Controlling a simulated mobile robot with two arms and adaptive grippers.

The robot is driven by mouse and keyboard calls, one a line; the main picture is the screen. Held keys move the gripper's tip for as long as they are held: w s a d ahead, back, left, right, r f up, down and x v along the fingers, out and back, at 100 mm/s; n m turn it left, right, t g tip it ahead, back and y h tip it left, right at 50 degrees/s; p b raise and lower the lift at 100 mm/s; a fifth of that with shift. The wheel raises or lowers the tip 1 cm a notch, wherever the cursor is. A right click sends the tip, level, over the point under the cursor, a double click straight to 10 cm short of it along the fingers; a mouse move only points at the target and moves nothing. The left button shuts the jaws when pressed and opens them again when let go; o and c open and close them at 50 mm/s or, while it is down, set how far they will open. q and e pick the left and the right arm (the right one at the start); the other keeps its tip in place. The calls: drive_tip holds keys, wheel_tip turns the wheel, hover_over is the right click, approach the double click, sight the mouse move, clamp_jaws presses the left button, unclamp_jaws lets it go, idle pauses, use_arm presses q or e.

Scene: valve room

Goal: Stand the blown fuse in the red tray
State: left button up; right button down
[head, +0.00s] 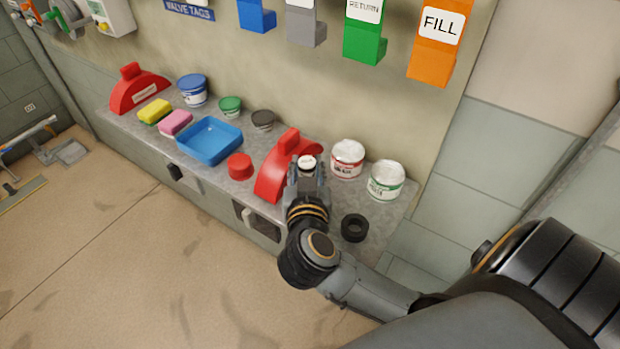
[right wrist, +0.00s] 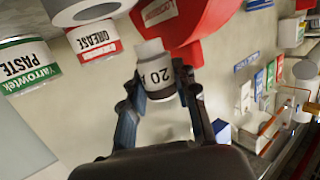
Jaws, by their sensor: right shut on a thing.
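A white cylindrical fuse with a dark-edged label reading "20" (right wrist: 158,72) is between the fingers of my right gripper (right wrist: 160,92), which is shut on it. In the head view my right gripper (head: 306,174) is over the right part of the grey shelf, just right of a red lockout box (head: 273,172); the fuse's pale end (head: 307,161) shows at its tips. I cannot tell from its look whether the fuse is blown. I see no red tray; the one tray in view is blue (head: 208,140), left of the gripper. My left gripper is not in view.
On the shelf (head: 328,226) stand the GREASE tin (head: 347,158), PASTE tin (head: 386,181), a black ring (head: 354,228), a red round piece (head: 240,166), yellow (head: 154,111) and pink (head: 175,123) sponges, and several tubs. Coloured tag holders hang above.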

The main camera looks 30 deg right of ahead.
drive_tip(key=shift+w+d+f, duration=0.25)
drive_tip(key=shift+d+f, duration=0.15)
drive_tip(key=shift+f, duration=0.2)
drive_tip(key=f, duration=0.3)
drive_tip(key=shift+w+d+f, duration=0.1)
drive_tip(key=shift+d+f, duration=0.25)
drive_tip(key=shift+f, duration=0.05)
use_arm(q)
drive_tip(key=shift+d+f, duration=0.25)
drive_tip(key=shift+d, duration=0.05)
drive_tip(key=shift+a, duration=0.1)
use_arm(e)
drive_tip(key=c, duration=1.3)
unclamp_jaws()
drive_tip(key=shift+f, duration=0.15)
